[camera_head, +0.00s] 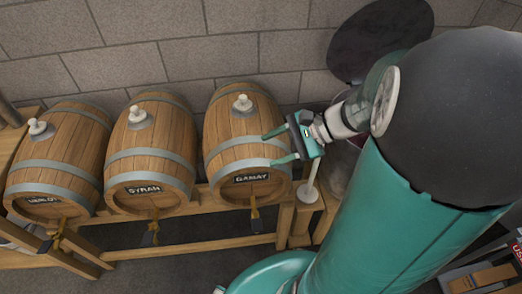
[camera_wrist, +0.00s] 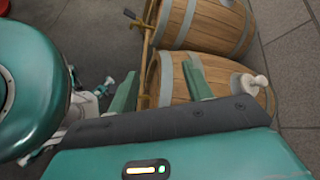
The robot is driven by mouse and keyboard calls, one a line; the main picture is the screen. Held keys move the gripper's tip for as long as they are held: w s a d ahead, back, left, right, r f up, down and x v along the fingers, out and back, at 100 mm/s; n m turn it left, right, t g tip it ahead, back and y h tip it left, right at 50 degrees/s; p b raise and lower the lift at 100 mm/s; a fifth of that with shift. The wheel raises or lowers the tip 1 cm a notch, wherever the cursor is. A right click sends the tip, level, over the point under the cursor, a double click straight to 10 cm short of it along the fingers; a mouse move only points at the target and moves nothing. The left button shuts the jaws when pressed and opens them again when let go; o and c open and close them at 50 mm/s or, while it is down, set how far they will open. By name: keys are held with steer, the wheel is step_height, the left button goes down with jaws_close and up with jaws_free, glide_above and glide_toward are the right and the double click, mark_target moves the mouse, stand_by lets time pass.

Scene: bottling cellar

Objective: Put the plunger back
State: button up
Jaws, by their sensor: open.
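A white rod with a round disc at its foot (camera_head: 308,192), which looks like the plunger, stands on a wooden ledge right of the Gamay barrel (camera_head: 235,165). Its upper end is hidden behind my gripper. My gripper (camera_head: 269,149) is open and empty, with its two teal fingers pointing left at the right side of the Gamay barrel. Whether they touch the barrel I cannot tell. In the wrist view my gripper (camera_wrist: 158,68) shows its fingers apart with a barrel beyond them; a white stopper (camera_wrist: 256,82) sits right of them.
The Syrah barrel (camera_head: 150,165) and Merlot barrel (camera_head: 58,165) lie to the left on a wooden rack (camera_head: 190,241). White stoppers sit on top of the barrels and taps hang in front. A dark round disc (camera_head: 378,38) leans at the block wall. Floor is clear before the rack.

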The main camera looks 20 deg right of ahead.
steer(key=s+a+r+n+h, duration=0.6)
steer(key=r+n+h, duration=0.3)
steer(key=n, duration=0.7)
steer(key=shift+s+a+r+t+h, duration=0.15)
steer(key=shift+s+a+t+h, duration=0.25)
steer(key=shift+a+h, duration=0.25)
steer(key=c, duration=0.3)
steer(key=shift+d, duration=0.2)
